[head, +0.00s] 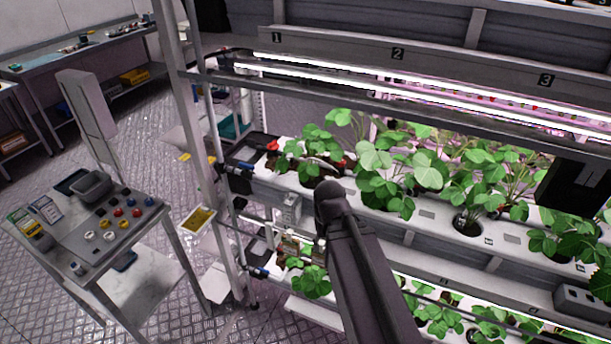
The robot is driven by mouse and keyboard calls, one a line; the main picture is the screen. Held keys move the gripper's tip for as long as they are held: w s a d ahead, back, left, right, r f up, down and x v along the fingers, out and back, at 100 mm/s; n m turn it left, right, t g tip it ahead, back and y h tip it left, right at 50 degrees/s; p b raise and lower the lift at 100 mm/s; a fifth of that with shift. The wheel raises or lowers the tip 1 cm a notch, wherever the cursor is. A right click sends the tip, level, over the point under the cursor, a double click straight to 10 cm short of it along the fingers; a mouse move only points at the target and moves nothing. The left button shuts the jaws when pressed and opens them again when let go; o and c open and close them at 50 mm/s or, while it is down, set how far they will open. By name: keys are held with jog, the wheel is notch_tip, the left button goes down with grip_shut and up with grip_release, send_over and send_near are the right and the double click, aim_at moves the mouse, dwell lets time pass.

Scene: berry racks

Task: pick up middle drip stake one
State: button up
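No drip stake can be made out with certainty; any stakes among the plants are too small or hidden by leaves. The middle growing tier is a white channel (510,236) with several leafy strawberry plants (380,165) in round dark holes. One plant (467,225) shows its dark pot opening clearly. My dark arm rises from the bottom centre and ends in a rounded joint in front of this channel, covering part of it. My gripper does not show.
A lower tier (312,283) also holds plants. A black box (575,187) is at the right, in front of the leaves. A metal post (190,130) bounds the rack at left. A grey cart (100,225) carries coloured caps and a grey bin (91,186). Patterned floor lies open behind the cart.

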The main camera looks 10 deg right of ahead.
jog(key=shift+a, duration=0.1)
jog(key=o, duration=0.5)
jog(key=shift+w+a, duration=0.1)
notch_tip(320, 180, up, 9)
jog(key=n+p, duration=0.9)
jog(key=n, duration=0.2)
send_over(305, 172)
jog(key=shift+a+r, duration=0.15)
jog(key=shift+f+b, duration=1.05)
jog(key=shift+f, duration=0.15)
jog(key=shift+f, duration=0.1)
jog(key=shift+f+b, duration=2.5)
jog(key=shift+b, duration=0.1)
